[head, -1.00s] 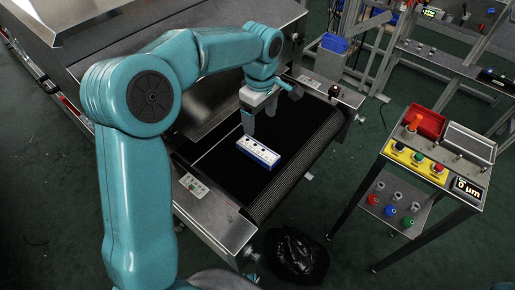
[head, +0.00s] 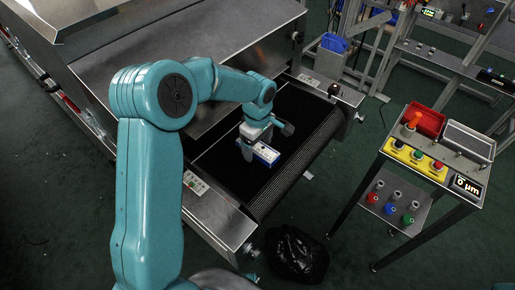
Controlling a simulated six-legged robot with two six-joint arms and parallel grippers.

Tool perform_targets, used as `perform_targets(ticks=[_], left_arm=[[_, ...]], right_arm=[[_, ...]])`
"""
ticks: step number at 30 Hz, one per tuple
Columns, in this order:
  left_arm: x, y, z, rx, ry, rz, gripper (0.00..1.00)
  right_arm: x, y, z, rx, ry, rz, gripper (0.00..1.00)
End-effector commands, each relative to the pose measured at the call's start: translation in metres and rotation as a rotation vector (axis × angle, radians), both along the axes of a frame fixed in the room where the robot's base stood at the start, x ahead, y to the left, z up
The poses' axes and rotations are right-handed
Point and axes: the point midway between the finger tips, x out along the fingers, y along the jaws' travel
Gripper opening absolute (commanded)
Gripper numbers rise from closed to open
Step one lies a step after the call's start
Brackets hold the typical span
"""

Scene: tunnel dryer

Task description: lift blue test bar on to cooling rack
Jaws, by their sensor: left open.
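The blue test bar (head: 267,153), blue-sided with a white top bearing small dark marks, lies on the black conveyor belt (head: 232,177) at the dryer's mouth. My left gripper (head: 256,147) is open and low over the belt at the bar's left end. One finger shows at the bar's left end, and the gripper covers part of the bar. I cannot tell whether the fingers touch it. My right gripper is not in view. I cannot pick out a cooling rack with certainty.
The steel dryer hood (head: 190,50) stands behind the belt. At right is a stand (head: 408,160) with a red tray (head: 425,122), buttons and a display. A black bag (head: 297,254) lies on the floor in front. Metal shelving (head: 440,58) stands at upper right.

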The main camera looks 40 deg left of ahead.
Motion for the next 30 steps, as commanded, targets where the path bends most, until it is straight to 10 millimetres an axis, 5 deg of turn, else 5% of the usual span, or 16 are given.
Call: perform_targets(ticks=[2,8,20,25,30], left_arm=[[0.0,0.0,0.0,0.0,0.0,0.0,0.81],[0.0,0.0,0.0,0.0,0.001,0.0,0.17],[0.0,0.0,0.009,0.001,-0.001,-0.001,0.12],[0.001,0.0,0.035,0.001,-0.005,0.001,0.12],[0.001,0.0,0.086,0.0,-0.008,0.0,0.12]], right_arm=[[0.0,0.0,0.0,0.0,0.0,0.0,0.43],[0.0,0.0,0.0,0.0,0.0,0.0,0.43],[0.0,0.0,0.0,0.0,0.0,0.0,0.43],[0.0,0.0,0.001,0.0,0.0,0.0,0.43],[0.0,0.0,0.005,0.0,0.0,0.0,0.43]])
